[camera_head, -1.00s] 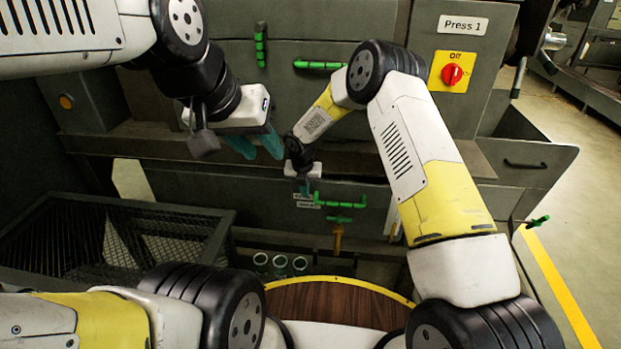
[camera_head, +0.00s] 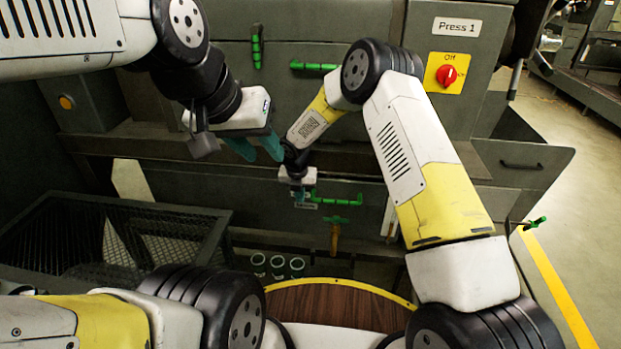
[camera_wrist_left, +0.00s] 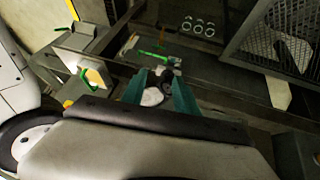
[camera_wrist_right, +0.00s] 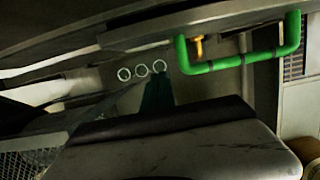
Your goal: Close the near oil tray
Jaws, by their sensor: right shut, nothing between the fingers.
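A green bar handle (camera_head: 337,199) sits on a long dark front panel (camera_head: 250,197) low on the press, which appears to be the near oil tray. How far out the tray stands, I cannot tell. My right gripper (camera_head: 301,200) is shut and empty at the handle's left end. In the right wrist view the handle (camera_wrist_right: 240,62) is large, to the right of the teal fingers (camera_wrist_right: 158,88); contact is unclear. My left gripper (camera_head: 257,150) is open and empty, higher and to the left of the right one. Its spread fingers show in the left wrist view (camera_wrist_left: 160,85).
A green valve handle (camera_head: 335,219) on a brass pipe is below the tray handle. A black mesh bin (camera_head: 175,215) stands at left, a round wooden top (camera_head: 335,305) at front. A grey bin (camera_head: 525,165) juts out at right.

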